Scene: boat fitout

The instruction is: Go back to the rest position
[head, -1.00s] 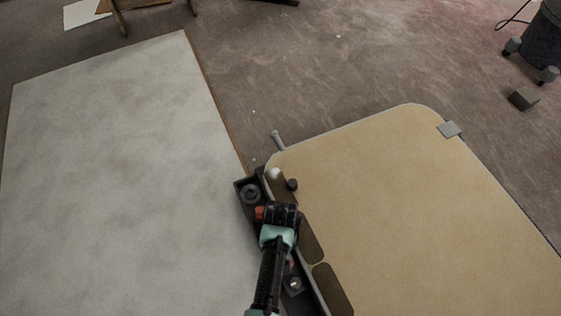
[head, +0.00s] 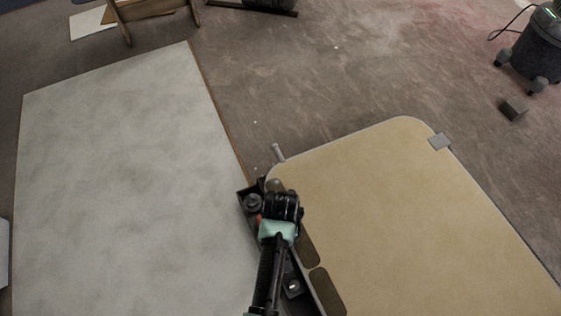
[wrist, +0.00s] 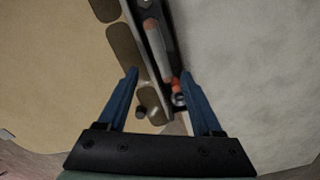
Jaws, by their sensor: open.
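My gripper shows in the wrist view (wrist: 158,73) with its two blue fingers apart and nothing held between them. In the head view, my dark wrist with a pale green band is over the narrow dark tray (head: 293,287) between the tan board and the pale panel; the fingers cannot be made out there. In the wrist view, the tray, holding an orange and grey tool (wrist: 158,42), lies beyond and between the fingers. A small dark knob (wrist: 141,112) shows beside the left finger. My arm hides part of the tray in the head view.
The tan board (head: 400,210) with rounded corners and dark slots fills the right. A large pale panel (head: 120,180) fills the left. A small dark block (head: 514,108) and a wheeled dark machine (head: 535,50) are on the floor at upper right. Open floor (head: 300,80) lies beyond.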

